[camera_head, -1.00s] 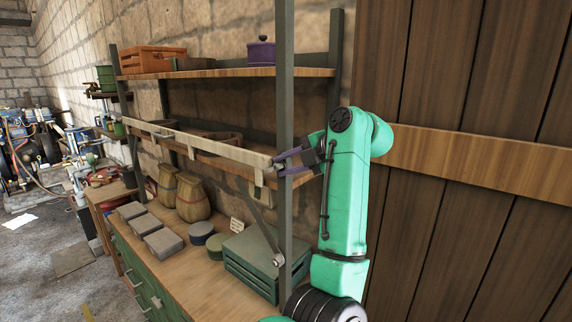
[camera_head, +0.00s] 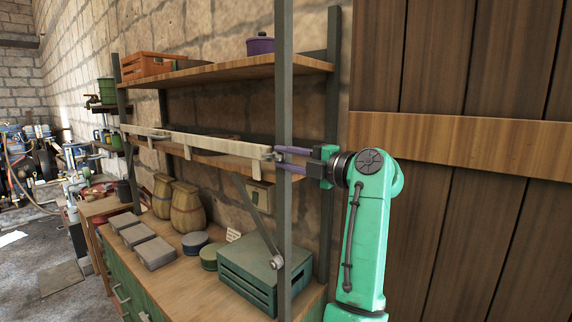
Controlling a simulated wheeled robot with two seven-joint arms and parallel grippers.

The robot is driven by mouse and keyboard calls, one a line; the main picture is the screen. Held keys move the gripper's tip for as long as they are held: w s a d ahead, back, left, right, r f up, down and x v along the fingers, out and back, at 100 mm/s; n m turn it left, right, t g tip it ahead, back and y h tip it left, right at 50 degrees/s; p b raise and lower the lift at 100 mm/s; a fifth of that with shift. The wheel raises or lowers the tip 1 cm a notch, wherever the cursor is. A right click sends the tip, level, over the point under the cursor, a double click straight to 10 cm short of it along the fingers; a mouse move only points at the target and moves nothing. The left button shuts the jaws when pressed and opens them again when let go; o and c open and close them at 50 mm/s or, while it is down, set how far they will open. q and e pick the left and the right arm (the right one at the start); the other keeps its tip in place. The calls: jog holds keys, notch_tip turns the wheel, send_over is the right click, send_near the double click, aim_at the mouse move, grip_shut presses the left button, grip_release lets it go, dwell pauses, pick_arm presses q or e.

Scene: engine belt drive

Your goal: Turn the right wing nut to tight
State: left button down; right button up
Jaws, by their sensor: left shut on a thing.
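A long pale wooden rail (camera_head: 215,144) runs along the front of the middle shelf. The right wing nut (camera_head: 270,156), small and grey, is at the rail's right end beside the front shelf post. My left gripper (camera_head: 278,158) has its purple fingers at this nut, coming from the right past the post, and is shut on it. The fingertips partly hide the nut, so its exact angle and tightness cannot be told. A small grey fitting, possibly the other wing nut (camera_head: 163,136), shows farther left on the rail. My right gripper is not in view.
The dark front post (camera_head: 284,80) stands right by my fingers. Below are a green crate (camera_head: 250,272), round tins, grey blocks and two woven jars (camera_head: 187,208) on the bench. A wooden door (camera_head: 470,230) is at the right.

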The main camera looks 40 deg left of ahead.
pick_arm(q)
jog(key=c, duration=0.6)
grip_release()
jog(key=shift+f, duration=0.1)
jog(key=shift+c, duration=0.2)
jog(key=shift+d, duration=0.1)
jog(key=shift+d, duration=0.3)
jog(key=d+b, duration=0.4)
jog(key=d, duration=0.9)
jog(key=shift+d, duration=0.35)
jog(key=shift+w+f, duration=0.15)
